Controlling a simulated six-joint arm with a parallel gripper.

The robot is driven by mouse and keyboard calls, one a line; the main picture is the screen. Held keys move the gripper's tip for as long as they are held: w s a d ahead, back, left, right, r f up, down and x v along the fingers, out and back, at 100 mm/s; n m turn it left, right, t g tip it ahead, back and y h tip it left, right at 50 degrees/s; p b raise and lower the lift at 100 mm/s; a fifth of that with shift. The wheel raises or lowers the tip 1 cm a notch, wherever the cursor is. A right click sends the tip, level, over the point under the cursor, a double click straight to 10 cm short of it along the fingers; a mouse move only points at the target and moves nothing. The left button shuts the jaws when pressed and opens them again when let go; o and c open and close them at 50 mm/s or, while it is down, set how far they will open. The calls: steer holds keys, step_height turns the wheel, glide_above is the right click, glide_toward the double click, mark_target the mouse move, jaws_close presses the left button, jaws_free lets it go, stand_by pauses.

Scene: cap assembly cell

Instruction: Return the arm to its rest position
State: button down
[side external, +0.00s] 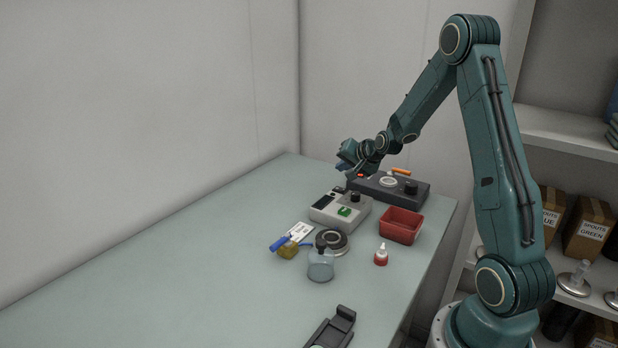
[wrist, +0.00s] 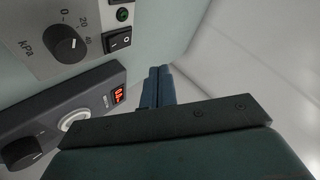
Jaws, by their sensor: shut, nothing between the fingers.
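My gripper (side external: 347,156) is at the far end of the table (side external: 200,262), raised above the surface beside the dark control box (side external: 418,200). In the wrist view my gripper (wrist: 160,70) shows its two blue fingers side by side, pressed together with nothing between them. The arm is bent high, with the forearm sloping down to the left. I cannot tell the exact gap between the fingers and the table.
A light grey box (side external: 325,212) with a kPa dial (wrist: 66,43), a red tray (side external: 402,226), a small red-based bottle (side external: 381,256), a clear jar (side external: 320,266) and blue-handled tools (side external: 281,243) stand nearby. A wall is behind. The table's left part is clear.

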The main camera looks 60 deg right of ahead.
steer(key=shift+r, duration=0.5)
steer(key=shift+a+r, duration=0.2)
steer(key=shift+a, duration=0.1)
steer(key=s+a+r+n+g+y, duration=0.1)
steer(key=s+a+r+n, duration=0.25)
steer(key=a+r, duration=0.4)
steer(key=s+a+r+n+g+y, duration=0.1)
steer(key=s+a+r+n+y, duration=0.2)
steer(key=a, duration=0.8)
steer(key=s+a+r+n+g, duration=0.1)
steer(key=s+a+n, duration=0.3)
steer(key=s, duration=0.6)
steer(key=s+a+r+n+g, duration=0.1)
steer(key=s+a+r+n, duration=0.1)
steer(key=s+a, duration=0.6)
steer(key=s+n, duration=0.1)
steer(key=s, duration=0.2)
steer(key=shift+n, duration=0.35)
